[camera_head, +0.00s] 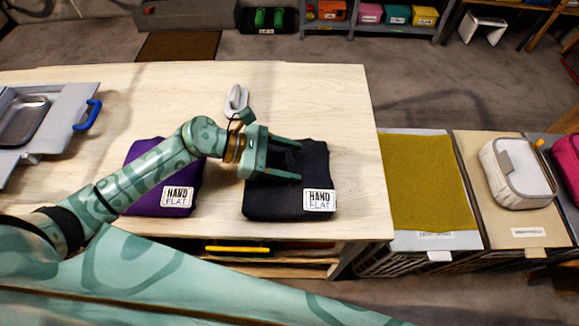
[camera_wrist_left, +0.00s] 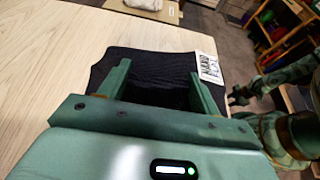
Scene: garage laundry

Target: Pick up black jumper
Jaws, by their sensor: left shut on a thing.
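The black jumper (camera_head: 316,160) lies folded near the right end of the wooden table (camera_head: 330,90), with a white "HAND FLAT" label (camera_head: 319,200) at its near right corner. My left gripper (camera_head: 301,161) reaches over it from the left, its two fingers around a bunch of the dark cloth. In the left wrist view the jumper (camera_wrist_left: 150,65) fills the space between the fingers, and the label (camera_wrist_left: 208,67) lies beside the right finger. The jumper still appears to rest on the table. Part of my right arm (camera_wrist_left: 285,130) shows at the right of that view; its jaw state is unclear.
A folded purple jumper (camera_head: 152,200) with a similar label lies under my left forearm. A small pale object (camera_head: 236,98) sits behind the wrist. A grey tray with a blue handle (camera_head: 88,115) is at far left. Bins with a mustard cover (camera_head: 420,180) stand right of the table.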

